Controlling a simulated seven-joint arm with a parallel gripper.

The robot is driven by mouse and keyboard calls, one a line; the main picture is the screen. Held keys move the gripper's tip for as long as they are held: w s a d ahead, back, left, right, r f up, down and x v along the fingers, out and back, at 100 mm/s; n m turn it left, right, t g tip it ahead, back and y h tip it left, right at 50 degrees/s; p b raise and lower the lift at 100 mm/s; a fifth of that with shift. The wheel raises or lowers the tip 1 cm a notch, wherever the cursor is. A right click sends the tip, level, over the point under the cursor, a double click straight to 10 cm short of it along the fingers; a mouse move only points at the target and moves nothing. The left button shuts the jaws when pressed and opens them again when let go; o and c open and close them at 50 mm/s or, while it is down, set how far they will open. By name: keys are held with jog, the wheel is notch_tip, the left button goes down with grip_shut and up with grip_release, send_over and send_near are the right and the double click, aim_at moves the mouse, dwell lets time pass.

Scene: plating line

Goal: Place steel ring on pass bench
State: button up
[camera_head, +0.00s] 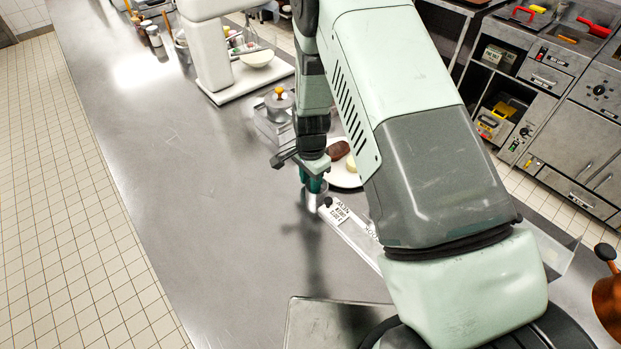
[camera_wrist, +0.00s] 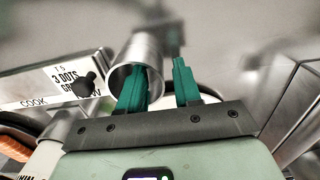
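The steel ring (camera_wrist: 146,54) is a short shiny open tube in the wrist view, its mouth facing me. It also shows in the camera_head view (camera_head: 311,201), just below my gripper (camera_head: 314,184), over the long steel bench (camera_head: 200,190). My gripper (camera_wrist: 160,78) has two green fingers set apart. The left finger reaches into the ring's mouth and the right finger is outside its wall. A gap shows between the wall and the right finger. I cannot tell whether the ring's base touches the bench.
A sloped rail with label cards (camera_head: 338,211) is just right of the ring. A white plate (camera_head: 343,177) with food is behind it. A metal stand with an orange knob (camera_head: 279,96) is farther back. A steel tray (camera_head: 322,322) lies in front. The bench's left side is clear.

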jog(key=s+d+r+n+t, duration=0.1)
jog(key=s+d+r, duration=0.15)
jog(key=r, duration=0.85)
jog(key=s+d+r+n+t+y, duration=0.1)
jog(key=s+d+r+n, duration=0.15)
jog(key=r, duration=0.95)
jog(key=s+d+r+n, duration=0.1)
jog(key=s+d+r, duration=0.15)
jog(key=r, duration=0.85)
jog(key=s+d+r+n+t, duration=0.1)
jog(key=s+d+r, duration=0.3)
jog(key=s, duration=0.5)
jog(key=s+d+r+n+t+h, duration=0.1)
jog(key=s+d+r+n, duration=0.3)
jog(key=s, duration=0.4)
jog(key=shift+s+d+r+t, duration=0.2)
jog(key=shift+s+r+t, duration=0.3)
jog(key=shift+t, duration=0.3)
jog(key=shift+w+r, duration=0.1)
jog(key=shift+w, duration=0.05)
